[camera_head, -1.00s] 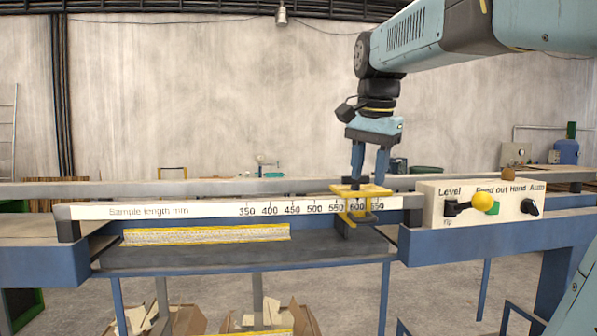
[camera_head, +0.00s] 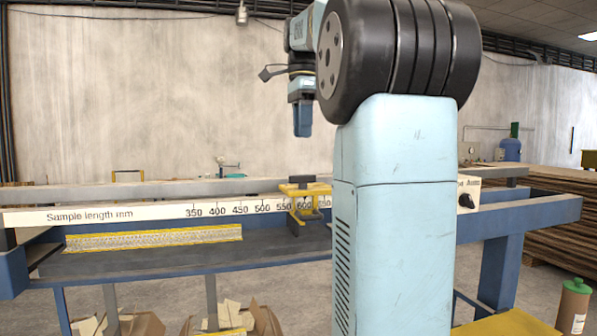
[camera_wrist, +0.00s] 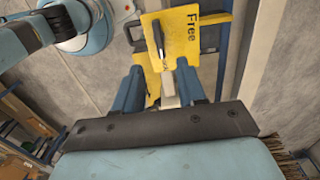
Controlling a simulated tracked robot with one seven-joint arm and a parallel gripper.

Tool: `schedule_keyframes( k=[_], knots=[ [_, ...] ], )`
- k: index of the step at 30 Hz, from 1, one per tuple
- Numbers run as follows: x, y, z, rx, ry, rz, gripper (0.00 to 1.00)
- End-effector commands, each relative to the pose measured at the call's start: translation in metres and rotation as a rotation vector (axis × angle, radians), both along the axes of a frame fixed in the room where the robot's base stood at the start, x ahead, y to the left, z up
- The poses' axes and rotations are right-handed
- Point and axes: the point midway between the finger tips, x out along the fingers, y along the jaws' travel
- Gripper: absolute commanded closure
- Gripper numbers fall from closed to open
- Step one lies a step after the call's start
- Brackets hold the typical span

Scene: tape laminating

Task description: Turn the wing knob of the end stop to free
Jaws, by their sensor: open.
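The yellow end stop (camera_head: 304,190) sits on the measuring rail near the 600 mark, with the dark wing knob (camera_head: 301,179) on its top. In the wrist view the yellow plate (camera_wrist: 181,54) carries the word "Free" to the right of a slim grey upright part, which looks like the wing knob (camera_wrist: 159,36). My gripper (camera_head: 303,132) is up in the air above the end stop, clear of it. In the wrist view my gripper (camera_wrist: 161,76) has its two blue fingers apart with nothing held between them.
The white scale (camera_head: 120,215) runs along the rail. A yellow-edged sample strip (camera_head: 155,237) lies on the bench at left. My arm hides much of the control panel; its black knob (camera_head: 466,201) shows at right. The air around my gripper is clear.

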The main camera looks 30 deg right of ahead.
Motion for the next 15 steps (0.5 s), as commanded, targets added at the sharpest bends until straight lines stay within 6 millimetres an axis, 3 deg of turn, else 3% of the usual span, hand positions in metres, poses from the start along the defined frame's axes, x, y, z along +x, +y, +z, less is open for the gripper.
schedule_keyframes(
  k=[15],
  knots=[
    [-0.001, 0.000, -0.087, 0.000, 0.001, 0.000, 0.60]
  ],
)
